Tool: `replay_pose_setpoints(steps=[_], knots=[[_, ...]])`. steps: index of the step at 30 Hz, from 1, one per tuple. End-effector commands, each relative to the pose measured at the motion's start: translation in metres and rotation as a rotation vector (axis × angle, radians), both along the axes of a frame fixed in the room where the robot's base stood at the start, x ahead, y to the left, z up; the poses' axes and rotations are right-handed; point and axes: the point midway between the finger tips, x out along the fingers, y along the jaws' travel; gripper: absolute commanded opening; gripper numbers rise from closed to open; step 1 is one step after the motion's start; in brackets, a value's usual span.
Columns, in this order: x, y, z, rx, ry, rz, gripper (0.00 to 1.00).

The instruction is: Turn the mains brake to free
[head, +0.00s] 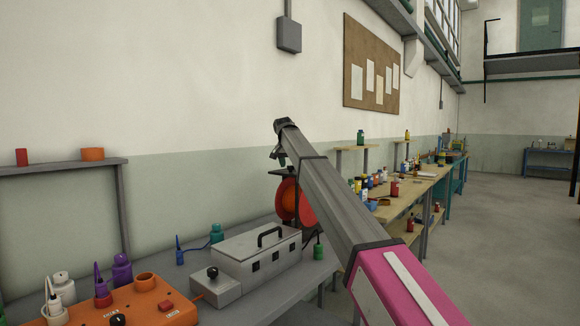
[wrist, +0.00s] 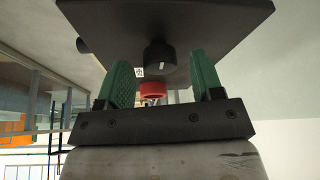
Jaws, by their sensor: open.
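In the wrist view a black knob (wrist: 160,62) with a white mark stands on a dark box (wrist: 205,22). It lies between my gripper's (wrist: 163,68) two green fingers, which are apart; I cannot tell whether either touches it. A red round part (wrist: 153,90) shows nearer the palm. I see no readable label naming the mains brake. In the head view my gripper (head: 279,158) is small, at the far end of my arm, above a red-orange reel (head: 292,199) on the grey bench. The knob between the fingers is not clearly visible there.
The grey bench (head: 262,313) holds a grey lidded box (head: 257,251), a smaller box with a black knob (head: 213,273), and an orange box (head: 130,303) with bottles. A shelf (head: 60,168) stands at left. Long cluttered benches (head: 422,190) run along the wall. Floor at right is clear.

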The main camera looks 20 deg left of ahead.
Motion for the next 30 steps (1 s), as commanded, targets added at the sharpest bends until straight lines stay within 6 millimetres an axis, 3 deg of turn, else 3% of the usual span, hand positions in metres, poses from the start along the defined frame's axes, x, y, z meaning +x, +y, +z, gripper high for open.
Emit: replay_pose_setpoints(steps=[11, 15, 30], knots=[[0.0034, -0.0002, -0.0084, 0.0, 0.0, 0.0, 0.57], [0.0033, -0.0002, -0.0083, 0.0, 0.0, 0.0, 0.12], [0.0026, -0.0015, -0.0082, 0.0, 0.001, 0.094, 0.11]])
